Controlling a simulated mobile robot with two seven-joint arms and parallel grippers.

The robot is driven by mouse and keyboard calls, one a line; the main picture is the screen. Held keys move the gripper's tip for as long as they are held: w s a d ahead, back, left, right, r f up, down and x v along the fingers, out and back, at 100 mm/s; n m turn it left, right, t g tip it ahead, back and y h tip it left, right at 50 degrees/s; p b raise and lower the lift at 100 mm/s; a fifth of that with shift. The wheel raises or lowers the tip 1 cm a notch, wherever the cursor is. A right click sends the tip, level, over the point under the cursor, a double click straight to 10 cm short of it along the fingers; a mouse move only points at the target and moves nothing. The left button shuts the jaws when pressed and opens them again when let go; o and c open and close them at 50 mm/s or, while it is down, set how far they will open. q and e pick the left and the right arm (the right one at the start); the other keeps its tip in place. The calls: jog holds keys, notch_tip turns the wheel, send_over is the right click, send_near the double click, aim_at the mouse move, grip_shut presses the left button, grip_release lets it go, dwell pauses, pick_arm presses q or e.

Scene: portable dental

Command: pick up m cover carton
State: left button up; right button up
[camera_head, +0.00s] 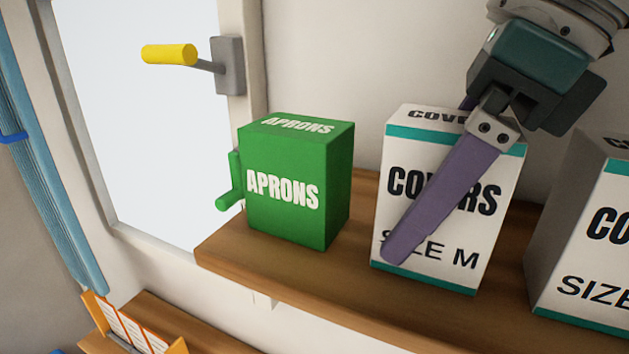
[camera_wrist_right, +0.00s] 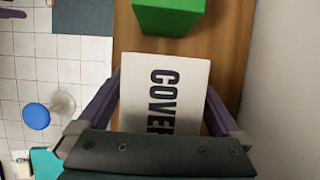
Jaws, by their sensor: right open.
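The M cover carton (camera_head: 392,225) is a white box with teal bands, marked "COVERS" and "SIZE M". It stands upright on a wooden shelf (camera_head: 365,310). My right gripper (camera_head: 440,195) reaches down over it from above, open. One purple finger lies across the carton's front face; the other is hidden behind it. In the right wrist view the carton's top (camera_wrist_right: 145,85) sits between the two spread fingers (camera_wrist_right: 163,88), with narrow gaps visible beside it. Whether a finger touches it I cannot tell. My left gripper is not in view.
A green "APRONS" box (camera_head: 300,225) stands left of the carton, with a gap. Another "COVERS" carton (camera_head: 590,230), its size letter cut off, stands close on the right. The wall is behind. A yellow-handled lever (camera_head: 170,54) is on the door at upper left.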

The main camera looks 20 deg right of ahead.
jog(key=shift+r, duration=0.1)
jog(key=c, duration=1.4)
